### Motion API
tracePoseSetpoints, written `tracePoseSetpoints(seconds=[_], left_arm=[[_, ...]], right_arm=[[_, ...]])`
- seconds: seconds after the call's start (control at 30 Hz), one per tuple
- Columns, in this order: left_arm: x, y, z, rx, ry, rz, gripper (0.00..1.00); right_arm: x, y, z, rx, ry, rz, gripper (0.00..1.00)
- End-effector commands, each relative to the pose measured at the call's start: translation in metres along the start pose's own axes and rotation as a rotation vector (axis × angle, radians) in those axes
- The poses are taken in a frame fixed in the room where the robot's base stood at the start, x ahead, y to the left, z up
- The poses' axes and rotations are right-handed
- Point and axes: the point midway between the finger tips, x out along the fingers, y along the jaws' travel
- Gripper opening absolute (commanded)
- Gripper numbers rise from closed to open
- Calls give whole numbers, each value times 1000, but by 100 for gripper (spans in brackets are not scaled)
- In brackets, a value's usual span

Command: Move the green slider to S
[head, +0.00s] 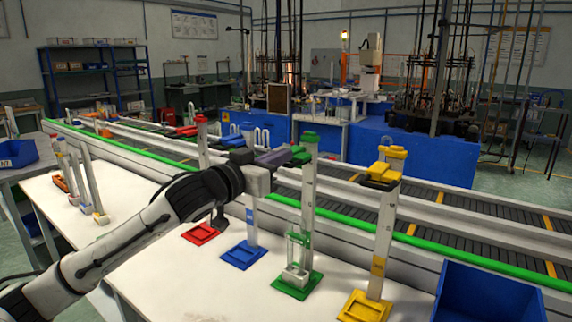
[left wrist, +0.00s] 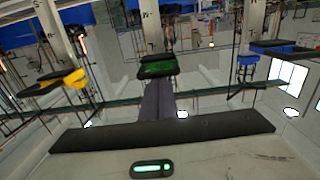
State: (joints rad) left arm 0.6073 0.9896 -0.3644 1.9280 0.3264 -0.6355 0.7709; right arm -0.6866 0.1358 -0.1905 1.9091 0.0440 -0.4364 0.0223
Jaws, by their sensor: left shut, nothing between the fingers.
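The green slider (head: 300,155) sits high on the white green-marked post (head: 308,200), just under its green top cap (head: 309,137). The post stands on a green base (head: 297,285). My left gripper (head: 284,155) is shut and empty, its purple-grey fingers pointing at the slider's left side. In the left wrist view the shut fingers (left wrist: 158,92) end at the green slider (left wrist: 158,66). I cannot tell whether they touch it. The small marks on the post are too blurred to read surely. My right gripper is not in view.
The yellow post (head: 384,235) with its yellow slider (head: 380,176) stands to the right. Blue (head: 243,255) and red (head: 201,233) bases stand to the left, partly behind my arm. A blue bin (head: 485,295) is at the lower right. A conveyor (head: 450,255) runs behind.

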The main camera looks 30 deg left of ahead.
Motion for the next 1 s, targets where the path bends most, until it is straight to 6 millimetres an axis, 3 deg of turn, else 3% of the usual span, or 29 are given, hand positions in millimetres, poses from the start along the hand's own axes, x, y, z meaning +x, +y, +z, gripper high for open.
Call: tracePoseSetpoints(seconds=[1.0], left_arm=[[0,0,46,-1,-7,0,0]], right_arm=[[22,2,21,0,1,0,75]])
